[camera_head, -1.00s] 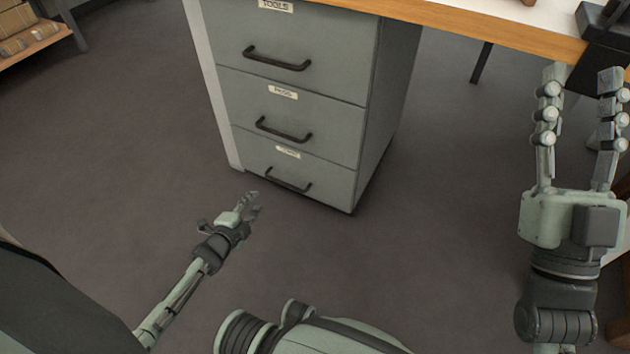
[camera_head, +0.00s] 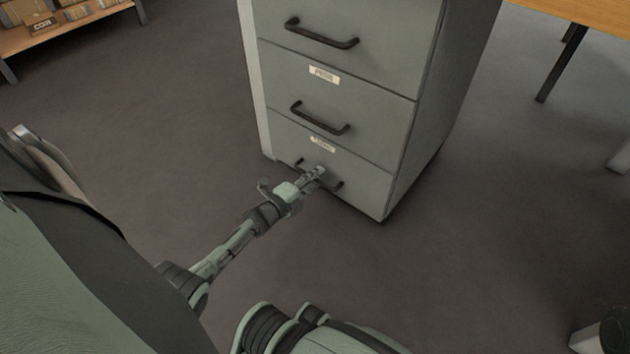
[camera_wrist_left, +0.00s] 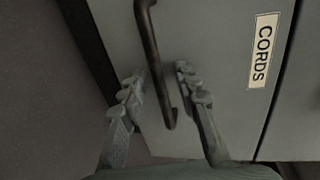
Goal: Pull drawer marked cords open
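The drawer marked CORDS (camera_head: 366,184) is the lowest drawer of a grey cabinet and is closed. Its label (camera_wrist_left: 263,50) reads clearly in the left wrist view. Its dark bar handle (camera_wrist_left: 153,60) runs between the two fingers of my left gripper (camera_wrist_left: 157,88). The fingers are apart, one on each side of the bar, with a visible gap to the right-hand finger. In the head view my left gripper (camera_head: 315,175) is at the handle and hides its middle. My right gripper is not in view.
The grey cabinet (camera_head: 452,95) has two more closed drawers above, each with a dark bar handle. A wooden desk (camera_head: 590,12) is at the upper right. A shelf with boxes (camera_head: 60,35) is at the upper left. The floor around the cabinet is clear.

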